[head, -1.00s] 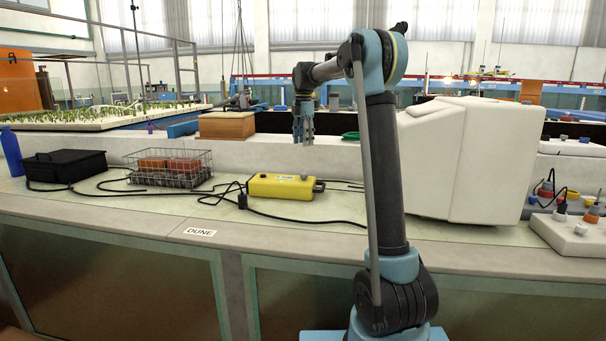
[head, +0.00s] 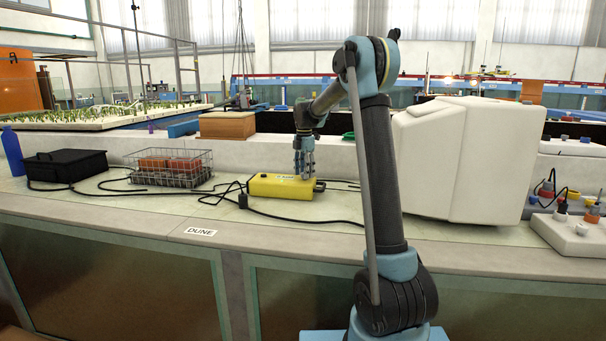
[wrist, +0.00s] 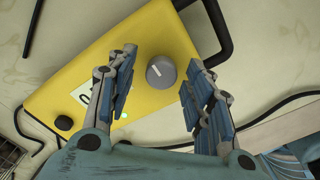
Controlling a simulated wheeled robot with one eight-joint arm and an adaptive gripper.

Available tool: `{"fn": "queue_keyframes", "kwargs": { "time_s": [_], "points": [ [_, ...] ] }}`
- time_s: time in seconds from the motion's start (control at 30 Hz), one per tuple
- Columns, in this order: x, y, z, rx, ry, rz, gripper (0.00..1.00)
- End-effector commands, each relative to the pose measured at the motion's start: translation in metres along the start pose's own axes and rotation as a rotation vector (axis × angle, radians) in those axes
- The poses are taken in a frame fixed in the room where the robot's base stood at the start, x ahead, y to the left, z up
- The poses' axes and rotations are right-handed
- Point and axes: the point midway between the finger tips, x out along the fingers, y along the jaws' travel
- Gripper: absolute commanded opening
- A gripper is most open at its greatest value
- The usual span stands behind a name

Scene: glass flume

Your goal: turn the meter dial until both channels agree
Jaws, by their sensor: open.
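The yellow meter (head: 275,186) lies on the bench top. In the wrist view the meter (wrist: 70,75) fills much of the middle. Its grey round dial (wrist: 161,72) has a white pointer mark. A white display (wrist: 84,93) is partly hidden behind the left finger, so its reading is hidden. A small green light shows beside that finger. My gripper (wrist: 152,95) is open, with one finger on each side of the dial and visible gaps to it. In the head view my gripper (head: 304,176) points down at the right end of the meter and hides the dial.
A wire basket (head: 168,180) with orange-red blocks and a black box (head: 66,165) stand to the left. Black cables (head: 215,197) run along the bench around the meter. A large white housing (head: 465,160) stands to the right.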

Motion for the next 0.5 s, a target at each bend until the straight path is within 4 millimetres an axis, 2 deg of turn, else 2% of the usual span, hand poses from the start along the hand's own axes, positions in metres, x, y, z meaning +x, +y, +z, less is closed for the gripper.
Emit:
{"fn": "queue_keyframes", "kwargs": {
  "time_s": [0.23, 0.27, 0.43, 0.5],
  "points": [
    [0.0009, 0.0000, -0.0001, 0.000, 0.000, 0.000, 0.47],
    [0.0009, 0.0000, -0.0001, 0.000, 0.000, 0.000, 0.45],
    [0.0008, 0.0000, -0.0002, 0.000, 0.000, 0.000, 0.07],
    [0.0008, 0.0001, -0.0003, 0.000, 0.000, 0.000, 0.03]
  ]
}}
